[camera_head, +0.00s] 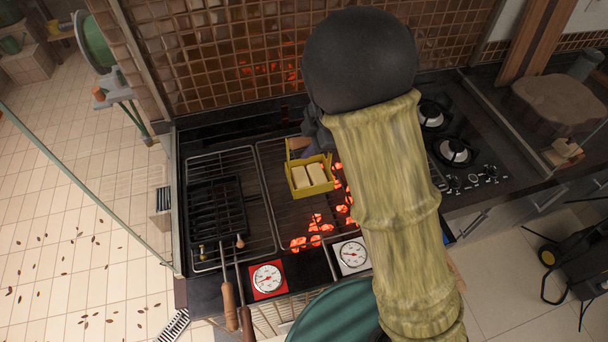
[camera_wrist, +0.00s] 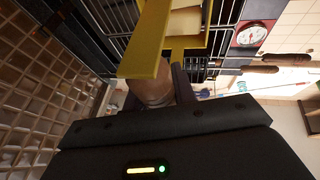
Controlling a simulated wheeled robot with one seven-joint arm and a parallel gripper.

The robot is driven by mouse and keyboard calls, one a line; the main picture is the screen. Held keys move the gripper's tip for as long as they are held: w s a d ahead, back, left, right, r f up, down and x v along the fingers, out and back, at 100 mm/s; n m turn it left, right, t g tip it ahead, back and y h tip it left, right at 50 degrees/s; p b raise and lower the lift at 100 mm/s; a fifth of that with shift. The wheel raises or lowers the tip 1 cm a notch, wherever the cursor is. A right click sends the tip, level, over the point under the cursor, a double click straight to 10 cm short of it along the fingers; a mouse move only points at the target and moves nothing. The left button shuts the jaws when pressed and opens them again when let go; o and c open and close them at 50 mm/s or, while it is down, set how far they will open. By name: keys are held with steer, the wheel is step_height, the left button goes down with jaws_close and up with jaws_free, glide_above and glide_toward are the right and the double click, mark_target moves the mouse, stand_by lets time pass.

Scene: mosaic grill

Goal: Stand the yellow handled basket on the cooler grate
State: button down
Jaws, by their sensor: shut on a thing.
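The yellow handled basket (camera_head: 327,188) holds two pale blocks and is over the right grate (camera_head: 300,210), where embers glow. My gripper (camera_head: 308,148) is shut on it at its far side, partly hidden by my arm. In the wrist view, the basket's yellow side (camera_wrist: 148,40) is just beyond my gripper (camera_wrist: 165,90), with a rounded brownish part between the fingers. I cannot tell whether the basket touches the grate. The left grate (camera_head: 258,205) shows no embers beneath it.
A black grill rack (camera_head: 216,208) with long wooden handles covers much of the left grate. A strip of bare grate lies to its right. Dials stand in front: a red one (camera_head: 267,279) and a white one (camera_head: 351,255). A tiled wall (camera_head: 220,60) rises behind.

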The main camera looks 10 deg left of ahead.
mark_target(306, 171)
steer(key=shift+s, duration=0.15)
step_height(306, 171, down, 6)
steer(key=shift+f, duration=0.1)
stand_by(0.4)
steer(key=shift+f, duration=1.85)
steer(key=c, duration=1.1)
jaws_free()
steer(key=shift+f, duration=0.15)
steer(key=shift+c, duration=0.2)
